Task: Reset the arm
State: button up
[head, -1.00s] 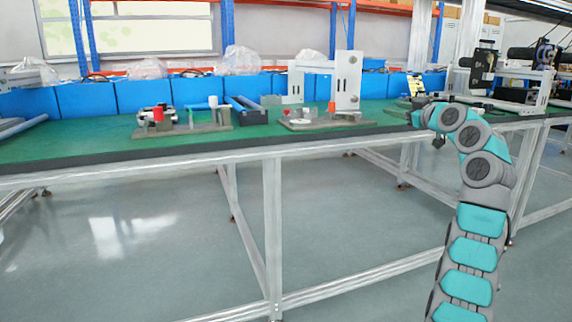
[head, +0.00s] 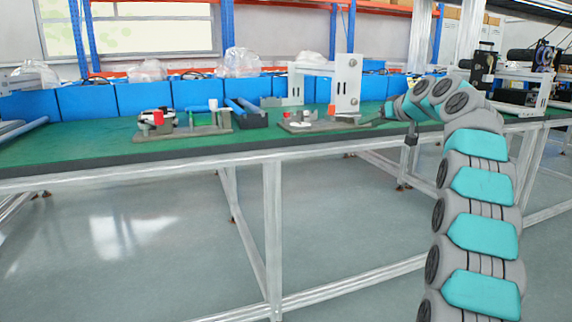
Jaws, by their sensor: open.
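My arm rises from the lower right in the head view and bends left over the front edge of the green workbench (head: 110,152). My gripper (head: 376,121) is at its far end, small and thin, pointing left just above the bench's front part. It is open, and I see nothing held in it. It is just right of a grey fixture plate (head: 325,126) that carries small parts. I cannot tell whether the gripper touches the plate.
A white upright bracket (head: 346,84) stands behind the plate. Another fixture (head: 190,132) with a red part (head: 158,117) lies to the left. Blue bins (head: 137,95) line the back. Black equipment (head: 484,62) stands at the right. The floor before the bench is clear.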

jog(key=s+a+f+m+g, duration=0.15)
jog(key=s+a+f, duration=0.3)
jog(key=s, duration=0.45)
jog(key=s+a+f+g+h+p, duration=0.1)
jog(key=s+a+f+g, duration=0.3)
jog(key=s, duration=0.4)
jog(key=s+a+f+m+g, duration=0.15)
jog(key=s+a+f, duration=0.3)
jog(key=s, duration=0.45)
jog(key=s+d+f+g+h, duration=0.1)
jog(key=s+f, duration=0.5)
jog(key=s, duration=0.6)
jog(key=s+d+f+g+h, duration=0.1)
jog(key=s+f+g, duration=0.2)
jog(key=s, duration=1)
jog(key=s+d+f+g+h+p, duration=0.1)
jog(key=s+f+g+h, duration=0.1)
jog(key=s+f, duration=0.6)
jog(key=s, duration=0.5)
jog(key=shift+f+g, duration=0.3)
jog(key=shift+f, duration=0.1)
